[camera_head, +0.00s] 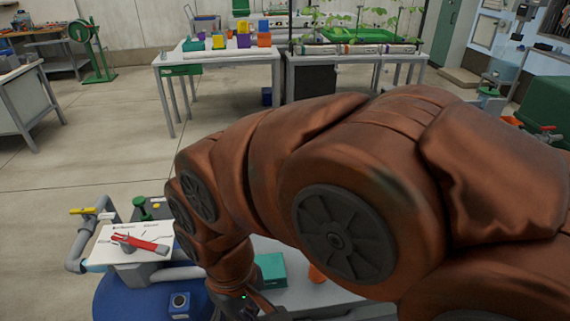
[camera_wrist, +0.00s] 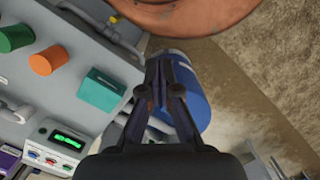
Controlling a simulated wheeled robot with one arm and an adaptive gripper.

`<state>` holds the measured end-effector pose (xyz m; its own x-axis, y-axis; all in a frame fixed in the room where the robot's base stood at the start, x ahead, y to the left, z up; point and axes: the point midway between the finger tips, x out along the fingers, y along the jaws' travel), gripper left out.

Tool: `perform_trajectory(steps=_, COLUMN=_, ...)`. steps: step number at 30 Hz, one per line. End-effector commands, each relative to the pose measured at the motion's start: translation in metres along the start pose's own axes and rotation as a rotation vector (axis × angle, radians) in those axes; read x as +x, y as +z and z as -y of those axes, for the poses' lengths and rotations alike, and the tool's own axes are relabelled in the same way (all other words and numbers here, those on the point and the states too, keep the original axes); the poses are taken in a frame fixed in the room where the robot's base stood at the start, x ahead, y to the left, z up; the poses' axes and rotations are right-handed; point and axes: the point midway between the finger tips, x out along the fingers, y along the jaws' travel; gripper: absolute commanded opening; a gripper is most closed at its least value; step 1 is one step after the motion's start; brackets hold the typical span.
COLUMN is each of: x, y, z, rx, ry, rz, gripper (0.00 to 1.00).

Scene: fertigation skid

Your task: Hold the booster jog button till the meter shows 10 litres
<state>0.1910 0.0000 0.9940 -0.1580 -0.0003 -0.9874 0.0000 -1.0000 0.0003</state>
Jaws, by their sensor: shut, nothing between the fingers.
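A small grey box with a dark round blue-ringed face (camera_head: 179,302) sits over the blue drum (camera_head: 128,296) in the head view; I cannot tell whether it is the jog button. In the wrist view, a display with glowing green digits (camera_wrist: 66,140) stands on the grey bench; the digits are too small to read. Below it is a small panel with several coloured buttons (camera_wrist: 50,158). My gripper (camera_wrist: 164,62) is shut and empty, pointing at the blue drum (camera_wrist: 192,100). Whether its tips touch anything cannot be told. My arm hides much of the bench in the head view.
A red-handled lever (camera_head: 140,243) on a white labelled plate and a yellow-handled valve (camera_head: 83,211) are at the left. A teal box (camera_wrist: 101,90), an orange cylinder (camera_wrist: 48,60) and a green cylinder (camera_wrist: 16,37) stand on the bench. Floor beyond is open.

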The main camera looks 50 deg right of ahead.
Motion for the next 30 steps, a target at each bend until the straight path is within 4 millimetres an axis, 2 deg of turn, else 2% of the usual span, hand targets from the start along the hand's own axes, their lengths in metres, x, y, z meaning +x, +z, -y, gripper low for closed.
perform_trajectory(steps=10, x=0.0, y=-0.002, z=0.0, rx=0.0, ry=-0.002, rz=-0.002, gripper=0.0)
perform_trajectory(steps=14, x=-0.005, y=-0.021, z=0.003, rx=-0.003, ry=-0.026, rz=-0.03, gripper=0.0)
perform_trajectory(steps=17, x=-0.017, y=-0.056, z=0.005, rx=-0.002, ry=-0.07, rz=-0.088, gripper=0.0)
perform_trajectory(steps=20, x=-0.033, y=-0.104, z=0.002, rx=0.013, ry=-0.13, rz=-0.172, gripper=0.0)
perform_trajectory(steps=23, x=-0.051, y=-0.153, z=-0.01, rx=0.042, ry=-0.194, rz=-0.261, gripper=0.0)
perform_trajectory(steps=26, x=-0.069, y=-0.201, z=-0.033, rx=0.094, ry=-0.255, rz=-0.357, gripper=0.0)
perform_trajectory(steps=30, x=-0.089, y=-0.259, z=-0.084, rx=0.19, ry=-0.322, rz=-0.486, gripper=0.0)
